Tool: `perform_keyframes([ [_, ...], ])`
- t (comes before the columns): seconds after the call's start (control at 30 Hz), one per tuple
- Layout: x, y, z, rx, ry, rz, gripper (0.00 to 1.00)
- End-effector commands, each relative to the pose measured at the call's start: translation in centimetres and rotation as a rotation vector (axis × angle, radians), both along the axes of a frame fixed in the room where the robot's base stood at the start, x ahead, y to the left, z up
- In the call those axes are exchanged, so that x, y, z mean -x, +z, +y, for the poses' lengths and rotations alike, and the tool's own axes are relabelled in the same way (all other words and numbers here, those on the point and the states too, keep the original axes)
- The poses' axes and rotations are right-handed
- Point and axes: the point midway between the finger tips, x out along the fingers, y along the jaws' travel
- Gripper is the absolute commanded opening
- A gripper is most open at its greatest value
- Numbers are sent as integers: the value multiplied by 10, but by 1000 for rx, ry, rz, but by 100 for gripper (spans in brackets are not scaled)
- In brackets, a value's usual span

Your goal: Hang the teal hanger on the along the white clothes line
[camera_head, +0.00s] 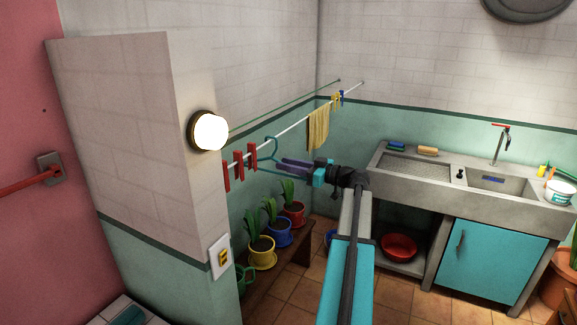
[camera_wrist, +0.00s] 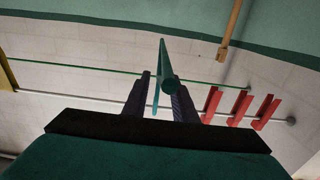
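The teal hanger (camera_head: 274,149) is at my gripper (camera_head: 283,163), and its hook overlaps the white clothes line (camera_head: 295,127) in the head view. I cannot tell whether the hook rests over the line or is only in front of it. In the wrist view the hanger (camera_wrist: 167,72) lies between the two dark fingers (camera_wrist: 160,84), seen nearly end-on. The fingers appear closed around it, and they hide part of it. The white line (camera_wrist: 100,97) runs behind the fingers in that view.
Red clothespins (camera_head: 239,161) are on the line's near end. A yellow cloth (camera_head: 318,128) hangs further along. A green line (camera_head: 285,104) runs behind. Potted plants (camera_head: 278,232) stand on a bench below. The wall lamp (camera_head: 208,131) is at the left. A sink (camera_head: 490,183) stands at the right.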

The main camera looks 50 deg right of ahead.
Motion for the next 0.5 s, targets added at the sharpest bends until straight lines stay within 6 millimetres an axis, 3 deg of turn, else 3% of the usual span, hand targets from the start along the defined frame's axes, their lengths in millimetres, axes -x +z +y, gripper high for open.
perform_keyframes([
  [0.5,7,-1,-2,0,-2,0,31],
])
